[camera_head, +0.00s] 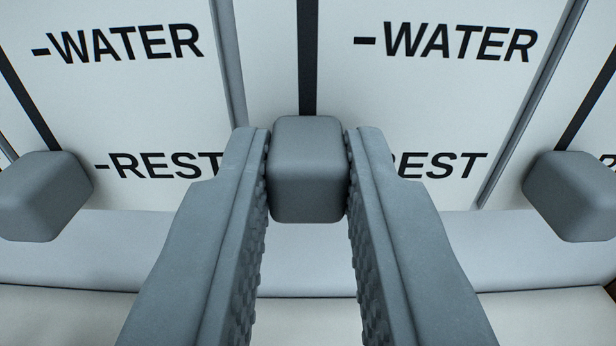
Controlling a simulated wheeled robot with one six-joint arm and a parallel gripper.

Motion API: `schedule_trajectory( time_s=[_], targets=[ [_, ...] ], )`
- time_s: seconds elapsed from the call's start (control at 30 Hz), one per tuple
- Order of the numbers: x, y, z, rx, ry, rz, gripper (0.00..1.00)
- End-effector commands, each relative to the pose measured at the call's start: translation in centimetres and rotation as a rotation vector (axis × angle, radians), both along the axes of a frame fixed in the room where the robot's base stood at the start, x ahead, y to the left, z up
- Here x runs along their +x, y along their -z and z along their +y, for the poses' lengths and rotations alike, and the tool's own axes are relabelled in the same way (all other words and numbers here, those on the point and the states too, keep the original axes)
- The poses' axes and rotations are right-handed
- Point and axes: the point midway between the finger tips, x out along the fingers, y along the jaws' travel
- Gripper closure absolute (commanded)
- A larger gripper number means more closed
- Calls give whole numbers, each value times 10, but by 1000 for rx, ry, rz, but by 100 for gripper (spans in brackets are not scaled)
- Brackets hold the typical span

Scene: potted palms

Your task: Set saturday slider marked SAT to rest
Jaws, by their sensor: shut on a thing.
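A grey slider knob (307,170) sits in the middle of the camera view, between the fingers of my gripper (307,180). The gripper is shut on this knob, with a ridged finger against each side. The knob stands at the lower end of its dark vertical slot (308,60), level with the REST mark (440,165) to its right. The WATER mark (450,42) is higher up on the white panel. No day label shows, so I cannot tell whether this is the SAT slider.
Thin grey dividers (228,60) separate the columns. A pale ledge (90,250) runs below.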

Motion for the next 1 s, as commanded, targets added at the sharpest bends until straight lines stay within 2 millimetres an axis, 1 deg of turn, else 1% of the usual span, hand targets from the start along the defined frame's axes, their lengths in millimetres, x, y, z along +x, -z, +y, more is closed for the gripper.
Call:
schedule_trajectory(
  time_s=[0.03, 0.13, 0.47, 0.5, 0.6, 0.87, 1.0],
  targets=[
    [0, 7, 0, 1, 0, 2, 100],
    [0, 14, 0, 1, 1, 1, 100],
    [0, 19, 0, 0, 1, 3, 100],
    [0, 19, 0, 0, 1, 3, 77],
    [0, 19, 0, 0, 1, 3, 58],
    [0, 17, 0, 0, 2, 1, 58],
    [-7, 16, -1, 0, 2, 0, 58]
  ],
)
